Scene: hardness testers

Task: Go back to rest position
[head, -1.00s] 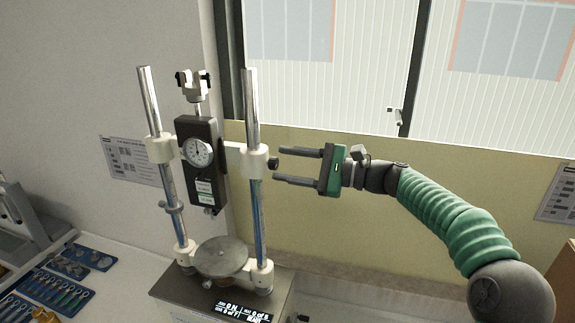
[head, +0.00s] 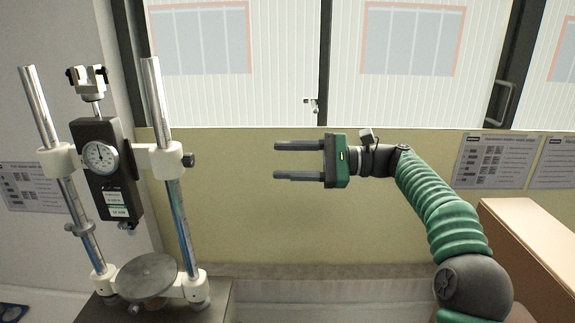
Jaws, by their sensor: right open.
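My right gripper (head: 284,161) is in the middle of the head view, with its two dark fingers apart and pointing left. It is open and empty, with a wide gap between it and the hardness tester. The hardness tester (head: 107,172) stands at the left, with two upright metal posts, a black body with a round dial gauge (head: 101,157), and a round metal plate (head: 147,276) below. Its base is partly cut off by the bottom edge. My left gripper is not in view.
A yellowish panel (head: 330,230) stands behind my gripper, under large windows (head: 410,60). A wooden box (head: 530,235) is at the right, near my right arm. Posted sheets (head: 497,160) hang on the panel. The space around the gripper is free.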

